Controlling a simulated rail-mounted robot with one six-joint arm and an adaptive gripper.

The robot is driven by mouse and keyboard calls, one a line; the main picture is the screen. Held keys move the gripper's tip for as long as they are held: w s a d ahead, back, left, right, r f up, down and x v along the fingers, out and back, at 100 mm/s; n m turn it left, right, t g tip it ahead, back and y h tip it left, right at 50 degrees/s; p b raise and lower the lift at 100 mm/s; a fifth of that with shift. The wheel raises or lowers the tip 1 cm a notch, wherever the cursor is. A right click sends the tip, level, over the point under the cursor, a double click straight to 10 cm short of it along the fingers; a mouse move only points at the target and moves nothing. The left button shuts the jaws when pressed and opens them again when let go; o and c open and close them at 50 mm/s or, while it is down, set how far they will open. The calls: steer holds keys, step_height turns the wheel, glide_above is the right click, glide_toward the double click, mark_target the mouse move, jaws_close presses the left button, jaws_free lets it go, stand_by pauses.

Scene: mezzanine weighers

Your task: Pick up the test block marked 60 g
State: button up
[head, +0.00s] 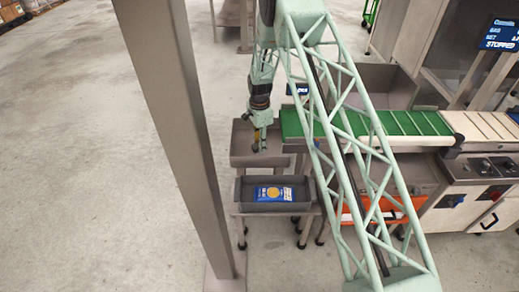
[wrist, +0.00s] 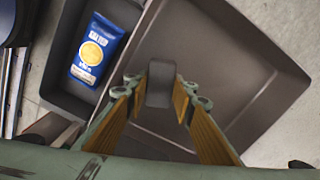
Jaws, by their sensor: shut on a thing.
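My gripper (head: 259,143) hangs at the far grey tray (head: 240,160), near its right side in the head view. In the wrist view its two yellow-padded fingers (wrist: 161,98) are shut on a small dark grey block (wrist: 160,80). The block lies between the fingertips, with the tray (wrist: 245,62) behind it. No mark can be read on it, so I cannot tell whether it is the 60 g one. I cannot tell whether it touches the tray floor.
A near tray (head: 243,207) holds a blue packet (head: 274,193) with a yellow disc. The packet also shows in the wrist view (wrist: 97,49). A green conveyor belt (head: 405,124) runs to the right. A post (head: 178,110) stands at left; open floor lies beyond it.

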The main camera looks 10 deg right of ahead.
steer(key=shift+r, duration=2.1)
